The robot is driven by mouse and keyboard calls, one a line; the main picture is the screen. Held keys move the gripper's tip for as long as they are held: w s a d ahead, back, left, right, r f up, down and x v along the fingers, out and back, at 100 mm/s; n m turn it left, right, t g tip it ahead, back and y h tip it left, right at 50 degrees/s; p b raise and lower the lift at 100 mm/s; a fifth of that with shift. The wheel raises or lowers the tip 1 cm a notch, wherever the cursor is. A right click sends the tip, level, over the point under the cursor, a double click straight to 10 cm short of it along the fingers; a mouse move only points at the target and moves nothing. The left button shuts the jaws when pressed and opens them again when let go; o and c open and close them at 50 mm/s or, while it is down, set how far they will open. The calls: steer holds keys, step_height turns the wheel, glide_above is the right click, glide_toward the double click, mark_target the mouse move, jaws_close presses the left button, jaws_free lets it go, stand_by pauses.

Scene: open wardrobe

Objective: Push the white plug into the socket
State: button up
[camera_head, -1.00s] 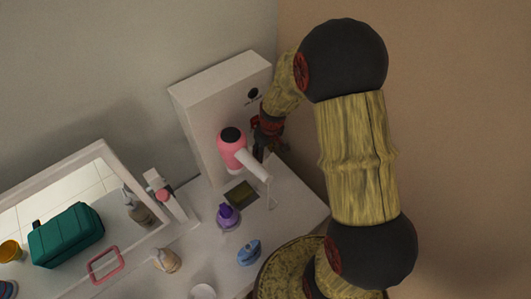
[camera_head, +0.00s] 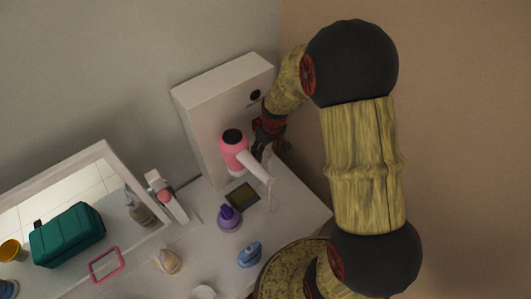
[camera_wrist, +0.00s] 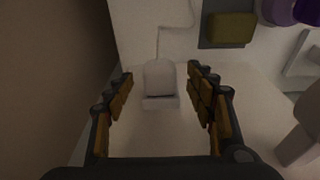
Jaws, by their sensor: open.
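The white plug (camera_wrist: 160,76) is in the middle of the wrist view, with a thin pale cord running up from it. A low white block, seemingly the socket (camera_wrist: 160,103), shows just below the plug, close to it or touching. I cannot tell how far the plug is in. My gripper (camera_wrist: 161,74) is open, with one finger on each side of the plug and a visible gap on both sides. In the head view my gripper (camera_head: 270,147) is low beside the white box, partly behind the pink hair dryer, and the plug and socket are hidden.
The pink hair dryer (camera_head: 235,148) stands near the white box (camera_head: 210,115). A dark tray with an olive pad (camera_head: 241,196), a purple bottle (camera_head: 229,218) and a blue item (camera_head: 249,253) are on the white top. A brown wall (camera_wrist: 50,85) is close on the left in the wrist view.

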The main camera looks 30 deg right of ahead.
step_height(320, 180, up, 10)
steer(key=s, duration=0.1)
steer(key=shift+s+d, duration=0.2)
steer(key=shift+s, duration=0.15)
steer(key=shift+d, duration=0.1)
stand_by(0.3)
